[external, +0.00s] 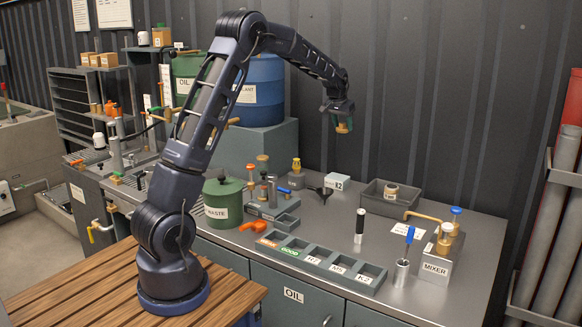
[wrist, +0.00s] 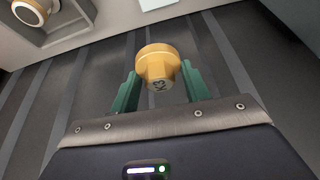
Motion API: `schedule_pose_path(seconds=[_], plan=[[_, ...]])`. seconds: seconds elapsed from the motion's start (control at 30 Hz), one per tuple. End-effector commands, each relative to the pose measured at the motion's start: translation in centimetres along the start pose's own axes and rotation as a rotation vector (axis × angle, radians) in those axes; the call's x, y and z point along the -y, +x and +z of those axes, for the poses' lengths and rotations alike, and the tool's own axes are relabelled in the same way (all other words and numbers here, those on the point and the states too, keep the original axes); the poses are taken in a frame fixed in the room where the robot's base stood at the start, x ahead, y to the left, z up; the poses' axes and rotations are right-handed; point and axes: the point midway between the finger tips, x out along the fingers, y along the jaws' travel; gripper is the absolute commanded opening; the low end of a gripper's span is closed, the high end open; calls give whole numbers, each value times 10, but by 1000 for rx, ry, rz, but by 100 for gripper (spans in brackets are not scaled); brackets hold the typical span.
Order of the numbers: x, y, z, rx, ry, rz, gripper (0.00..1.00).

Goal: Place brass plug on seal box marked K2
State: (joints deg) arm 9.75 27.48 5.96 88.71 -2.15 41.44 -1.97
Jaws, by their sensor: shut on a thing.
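My gripper (external: 342,117) is high above the back of the metal bench and points down. In the wrist view its green fingers (wrist: 157,85) are shut on a brass plug (wrist: 157,60) with a wide round head. The plug's dark marking looks like K3, but I cannot be sure. The plug also shows below the fingers in the external view (external: 343,128). A small pale box marked K2 (external: 337,181) stands on the bench below my gripper, near the wall. A pale edge at the top of the wrist view may be this box. The plug is well apart from it.
A dark open bin (external: 377,203) with a small piece inside stands right of the box. A labelled compartment tray (external: 320,262) lies in front. The mixer (external: 443,257) stands at right.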

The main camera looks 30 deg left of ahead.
Motion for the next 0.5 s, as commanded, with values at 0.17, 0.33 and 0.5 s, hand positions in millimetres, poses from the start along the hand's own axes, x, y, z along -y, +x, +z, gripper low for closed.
schedule_pose_path(seconds=[0.17, 0.33, 0.5], plan=[[15, 5, -2, 1, -28, -11, 17], [15, 34, 11, 4, -29, -12, 17], [15, 68, 25, 4, -28, -12, 17]])
